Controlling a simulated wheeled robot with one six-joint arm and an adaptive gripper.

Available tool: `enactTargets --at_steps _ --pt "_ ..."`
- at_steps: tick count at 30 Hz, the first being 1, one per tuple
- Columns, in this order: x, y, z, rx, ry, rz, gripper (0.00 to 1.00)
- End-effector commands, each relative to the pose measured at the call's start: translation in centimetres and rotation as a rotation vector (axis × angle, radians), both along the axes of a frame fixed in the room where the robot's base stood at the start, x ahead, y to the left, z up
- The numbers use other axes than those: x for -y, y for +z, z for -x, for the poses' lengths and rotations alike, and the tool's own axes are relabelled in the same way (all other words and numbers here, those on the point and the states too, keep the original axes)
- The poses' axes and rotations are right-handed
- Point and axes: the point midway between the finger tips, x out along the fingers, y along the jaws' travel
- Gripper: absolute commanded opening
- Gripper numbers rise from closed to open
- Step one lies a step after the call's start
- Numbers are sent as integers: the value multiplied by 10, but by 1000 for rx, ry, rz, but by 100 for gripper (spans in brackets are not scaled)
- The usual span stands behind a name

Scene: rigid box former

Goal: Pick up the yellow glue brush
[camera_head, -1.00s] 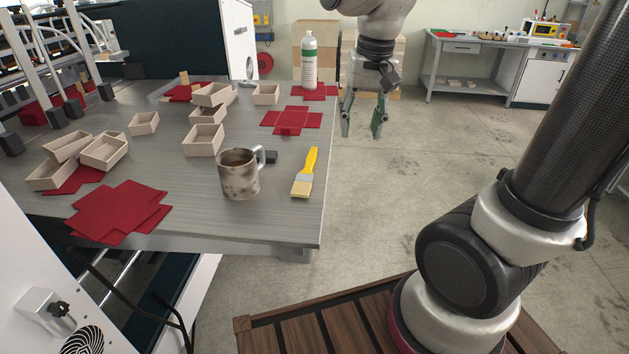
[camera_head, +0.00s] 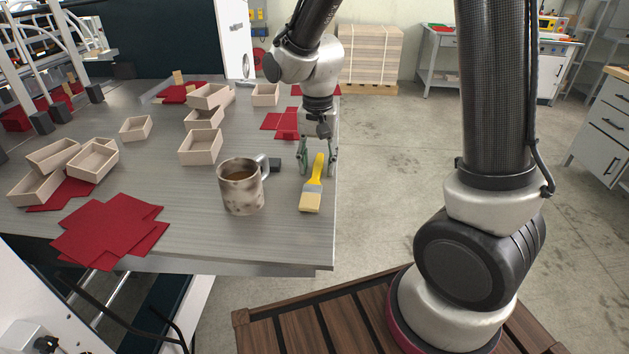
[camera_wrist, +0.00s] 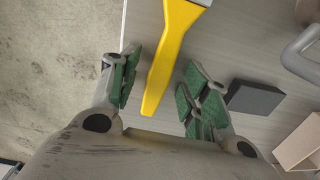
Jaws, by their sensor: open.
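The yellow glue brush (camera_head: 313,185) lies flat on the grey table near its right edge, with its yellow handle pointing away and its pale bristles toward the front. My gripper (camera_head: 318,167) is open, pointing down near the end of the handle. In the wrist view, the brush handle (camera_wrist: 168,62) runs down between the green-padded fingers of my gripper (camera_wrist: 158,92), with space on both sides. The metal band shows at the top edge there, and the bristles are out of that view. I cannot tell the exact height of the fingertips above the table.
A stained mug (camera_head: 240,190) with brown liquid stands just left of the brush. A small dark block (camera_wrist: 255,97) lies right of the gripper in the wrist view. Wooden boxes (camera_head: 201,146) and red sheets (camera_head: 107,230) cover the table's left. Its right edge is close.

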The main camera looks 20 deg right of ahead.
Motion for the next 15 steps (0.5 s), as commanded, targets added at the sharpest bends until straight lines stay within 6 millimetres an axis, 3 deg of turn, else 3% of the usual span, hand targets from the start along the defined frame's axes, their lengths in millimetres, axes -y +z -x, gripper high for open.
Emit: enactTargets --at_steps 5,12,15 --pt "0 0 0 0 0 -1 45" --pt "0 0 0 0 0 -1 1" --pt "0 0 0 1 0 0 0"
